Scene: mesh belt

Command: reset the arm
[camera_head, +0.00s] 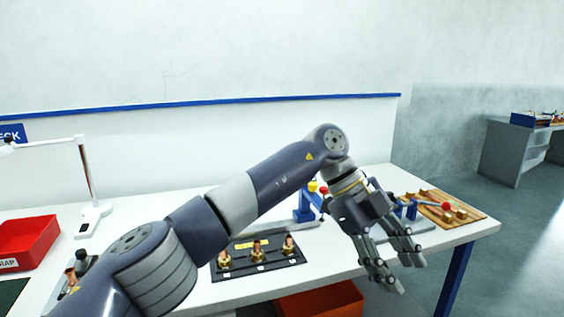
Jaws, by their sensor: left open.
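My left arm comes in from the lower left, rises over the white table (334,262) and bends down at the wrist. My left gripper (406,276) hangs over the table's front right part, its fingers apart and pointing down. Nothing shows between its fingers. My right gripper is not in the view.
A black plate (270,268) with several brass and copper fittings lies under my arm. A blue tool (306,205) stands behind it. A wooden board (450,212) is at the right end. A red bin (28,242) and a white lamp (92,212) are at the left.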

